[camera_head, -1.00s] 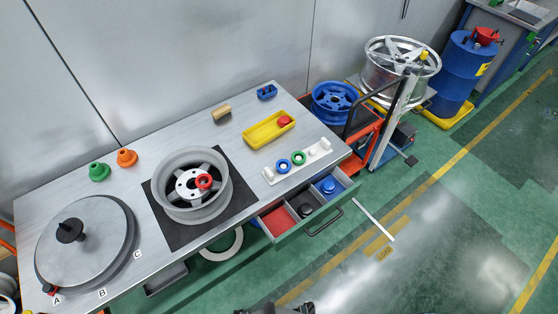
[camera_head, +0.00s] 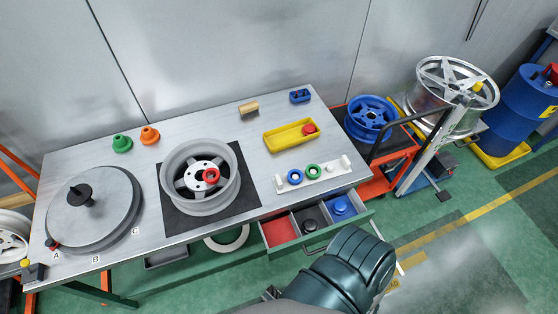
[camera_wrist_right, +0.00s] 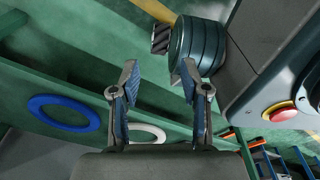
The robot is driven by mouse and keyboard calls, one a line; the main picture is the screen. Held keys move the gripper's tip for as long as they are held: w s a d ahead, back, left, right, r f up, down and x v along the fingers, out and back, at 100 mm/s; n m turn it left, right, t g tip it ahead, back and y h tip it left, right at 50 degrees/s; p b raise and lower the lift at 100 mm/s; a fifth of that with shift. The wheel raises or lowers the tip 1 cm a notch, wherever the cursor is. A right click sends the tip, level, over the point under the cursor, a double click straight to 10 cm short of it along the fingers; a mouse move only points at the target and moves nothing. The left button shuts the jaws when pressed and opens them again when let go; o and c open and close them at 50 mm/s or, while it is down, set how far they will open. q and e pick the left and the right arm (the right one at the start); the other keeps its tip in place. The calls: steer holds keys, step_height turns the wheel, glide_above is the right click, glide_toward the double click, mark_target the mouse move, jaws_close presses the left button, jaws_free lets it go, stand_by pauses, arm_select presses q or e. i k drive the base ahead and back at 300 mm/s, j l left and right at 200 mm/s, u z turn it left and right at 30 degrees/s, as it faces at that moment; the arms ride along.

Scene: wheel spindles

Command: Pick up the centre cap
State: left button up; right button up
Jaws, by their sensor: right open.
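I cannot tell which piece is the centre cap. In the head view, a red round piece (camera_head: 309,129) lies in the right end of a yellow tray (camera_head: 281,147). The open drawer (camera_head: 368,214) holds a black round piece (camera_head: 311,224) in its middle compartment and a blue one (camera_head: 342,206) in the right compartment. A grey wheel (camera_head: 172,194) lies on a black mat (camera_head: 247,199) with a red ring (camera_head: 211,175) near its hub. My right gripper (camera_wrist_right: 159,78) is open and empty in the right wrist view. My left gripper is not in view.
A blue ring (camera_wrist_right: 63,113) shows low in the right wrist view.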

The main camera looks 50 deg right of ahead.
mark_target(309, 129)
steer(key=k+l+u, duration=0.2)
steer(key=l, duration=0.35)
steer(key=k+l+u, duration=0.15)
steer(key=l, duration=0.35)
steer(key=k+l+u, duration=0.2)
steer(key=l, duration=0.3)
steer(key=k+l+u, duration=0.2)
steer(key=l, duration=0.25)
steer(key=k+l+u, duration=0.15)
steer(key=k+l, duration=0.2)
